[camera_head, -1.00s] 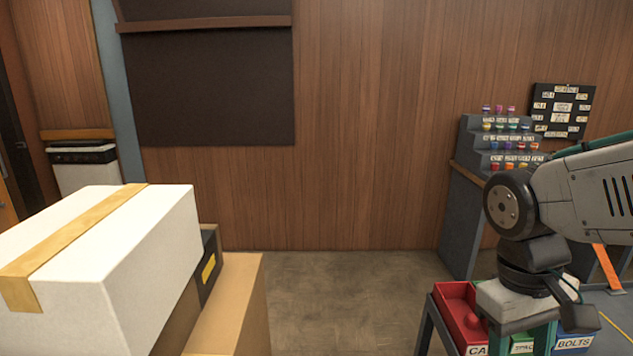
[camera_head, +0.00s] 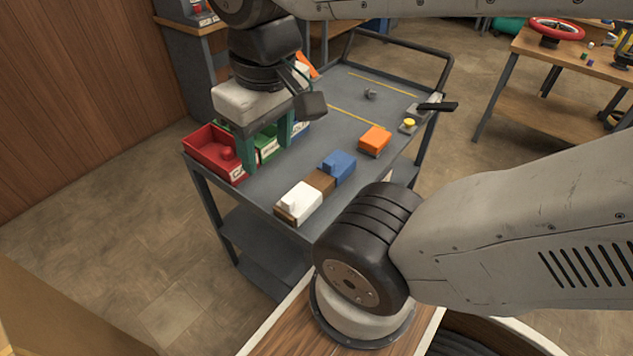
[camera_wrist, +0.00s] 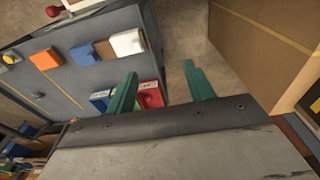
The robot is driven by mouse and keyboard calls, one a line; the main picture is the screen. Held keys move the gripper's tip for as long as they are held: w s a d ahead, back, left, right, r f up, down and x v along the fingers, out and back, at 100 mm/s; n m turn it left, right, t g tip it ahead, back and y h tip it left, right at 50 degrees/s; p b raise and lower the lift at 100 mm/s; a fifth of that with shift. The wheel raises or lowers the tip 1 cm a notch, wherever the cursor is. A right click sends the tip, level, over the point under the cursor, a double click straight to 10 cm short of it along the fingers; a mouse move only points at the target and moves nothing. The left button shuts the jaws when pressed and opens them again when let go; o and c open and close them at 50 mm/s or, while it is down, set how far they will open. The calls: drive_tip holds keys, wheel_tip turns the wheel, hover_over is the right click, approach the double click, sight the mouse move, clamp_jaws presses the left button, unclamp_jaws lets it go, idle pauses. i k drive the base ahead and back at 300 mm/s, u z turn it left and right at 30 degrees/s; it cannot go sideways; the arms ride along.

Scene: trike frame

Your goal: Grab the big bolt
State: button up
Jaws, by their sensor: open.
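My gripper (camera_head: 267,150) has its green fingers apart and points down over the bins at the cart's left end. In the wrist view the gripper (camera_wrist: 161,88) is open with nothing between its fingers. A small grey piece (camera_head: 370,94) lies on the cart top towards the handle; it may be the big bolt, but it is too small to tell.
The grey cart (camera_head: 335,139) also bears a red bin (camera_head: 205,147), a green bin (camera_head: 266,150), and white (camera_head: 303,200), blue (camera_head: 340,166) and orange (camera_head: 374,139) blocks. A yellow-topped piece (camera_head: 408,124) lies near the right edge. A wooden table (camera_head: 560,60) stands at the right.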

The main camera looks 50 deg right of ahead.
sight(369, 92)
drive_tip(key=z, duration=0.8)
drive_tip(key=k, duration=0.55)
drive_tip(key=z, duration=1.35)
drive_tip(key=k, duration=1.1)
drive_tip(key=z, duration=0.8)
drive_tip(key=i, duration=2.2)
drive_tip(key=u, duration=1.5)
drive_tip(key=i, duration=0.75)
drive_tip(key=u, duration=0.8)
